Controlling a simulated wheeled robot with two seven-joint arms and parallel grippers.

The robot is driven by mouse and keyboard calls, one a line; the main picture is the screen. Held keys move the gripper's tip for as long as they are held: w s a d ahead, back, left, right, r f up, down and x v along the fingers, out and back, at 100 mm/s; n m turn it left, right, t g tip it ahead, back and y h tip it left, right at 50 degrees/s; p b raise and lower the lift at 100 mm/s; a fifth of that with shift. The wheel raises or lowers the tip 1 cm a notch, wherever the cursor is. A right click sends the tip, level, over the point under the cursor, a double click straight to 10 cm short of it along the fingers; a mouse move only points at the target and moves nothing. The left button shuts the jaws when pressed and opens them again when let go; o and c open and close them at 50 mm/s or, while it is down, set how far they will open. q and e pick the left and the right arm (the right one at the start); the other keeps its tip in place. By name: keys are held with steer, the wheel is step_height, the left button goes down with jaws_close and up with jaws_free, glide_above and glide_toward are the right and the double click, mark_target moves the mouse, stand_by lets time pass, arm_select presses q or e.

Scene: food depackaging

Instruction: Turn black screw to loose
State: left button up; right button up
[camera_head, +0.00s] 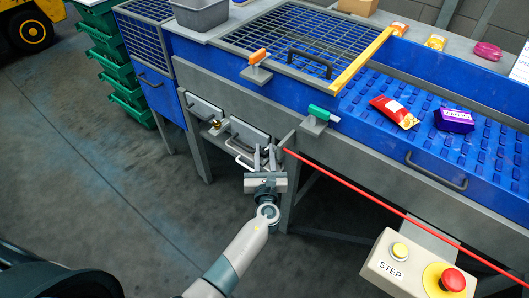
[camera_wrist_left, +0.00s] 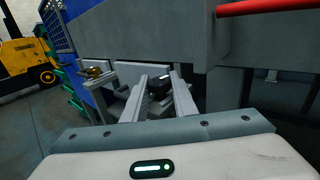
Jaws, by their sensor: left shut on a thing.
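The black screw (camera_wrist_left: 159,86) shows in the left wrist view between the fingertips of my left gripper (camera_wrist_left: 160,82). It sits on the front of the machine's lower frame, beside a grey panel. In the head view my left gripper (camera_head: 264,157) reaches up to the panel's right end, and its fingers cover the screw there. The left gripper is shut on the black screw. A brass-coloured screw (camera_wrist_left: 93,72) is at the left panel in the wrist view, and it also shows in the head view (camera_head: 216,124). My right gripper is not in view.
A red bar (camera_head: 390,208) slopes just right of my left gripper. A control box with STEP button (camera_head: 400,250) and red stop button (camera_head: 453,279) stands at lower right. Green crates (camera_head: 112,60) stand left. The blue conveyor (camera_head: 365,90) carries several packages.

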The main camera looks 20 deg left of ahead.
mark_target(265, 156)
arm_select(q)
steer(key=shift+n+g+y+b, duration=0.3)
steer(key=shift+n+g+y, duration=0.2)
steer(key=shift+n+y, duration=0.5)
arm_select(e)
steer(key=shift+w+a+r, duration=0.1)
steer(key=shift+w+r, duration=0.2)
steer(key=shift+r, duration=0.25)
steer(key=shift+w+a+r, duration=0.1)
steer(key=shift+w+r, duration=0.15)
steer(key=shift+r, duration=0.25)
arm_select(q)
steer(key=o, duration=1)
steer(key=shift+o, duration=0.2)
steer(key=shift+s, duration=0.1)
